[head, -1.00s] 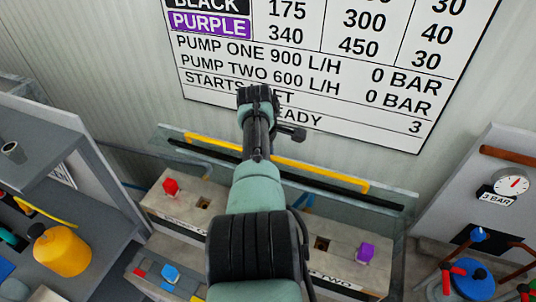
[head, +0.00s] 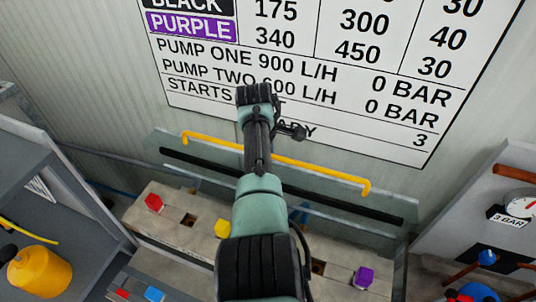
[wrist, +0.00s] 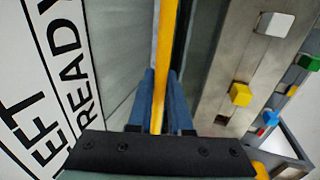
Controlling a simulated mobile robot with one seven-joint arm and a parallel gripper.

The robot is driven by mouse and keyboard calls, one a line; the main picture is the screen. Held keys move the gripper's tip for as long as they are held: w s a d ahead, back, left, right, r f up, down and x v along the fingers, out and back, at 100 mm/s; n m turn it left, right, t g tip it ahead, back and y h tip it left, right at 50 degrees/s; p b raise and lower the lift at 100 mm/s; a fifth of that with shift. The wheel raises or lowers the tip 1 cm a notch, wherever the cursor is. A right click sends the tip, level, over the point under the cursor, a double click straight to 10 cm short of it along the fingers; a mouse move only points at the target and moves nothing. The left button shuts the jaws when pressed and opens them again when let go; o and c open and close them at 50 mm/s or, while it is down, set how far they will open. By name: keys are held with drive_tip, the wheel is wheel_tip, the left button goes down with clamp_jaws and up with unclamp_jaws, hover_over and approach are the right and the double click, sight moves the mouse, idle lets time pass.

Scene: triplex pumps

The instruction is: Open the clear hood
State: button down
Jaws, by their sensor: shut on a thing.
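The clear hood (head: 205,152) stands over the back of the pump bench, in front of the wall. It carries a long yellow handle bar (head: 330,179) and a black strip (head: 375,212) below it. In the wrist view the yellow bar (wrist: 158,50) runs between the two blue fingers of my gripper (wrist: 160,78), which are shut on it. In the head view my arm covers the middle of the hood and hides the fingers.
The pump bench below has a red block (head: 154,203), a yellow block (head: 222,228) and a purple block (head: 363,277). A large sign (head: 400,120) hangs on the wall behind. A shelf with a yellow canister (head: 40,272) is at left; a gauge panel (head: 480,225) is at right.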

drive_tip(key=shift+w, duration=0.1)
idle(0.4)
drive_tip(key=c, duration=0.9)
unclamp_jaws()
drive_tip(key=shift+o, duration=0.2)
drive_tip(key=b+v, duration=0.2)
drive_tip(key=v, duration=1.1)
drive_tip(key=shift+r, duration=0.1)
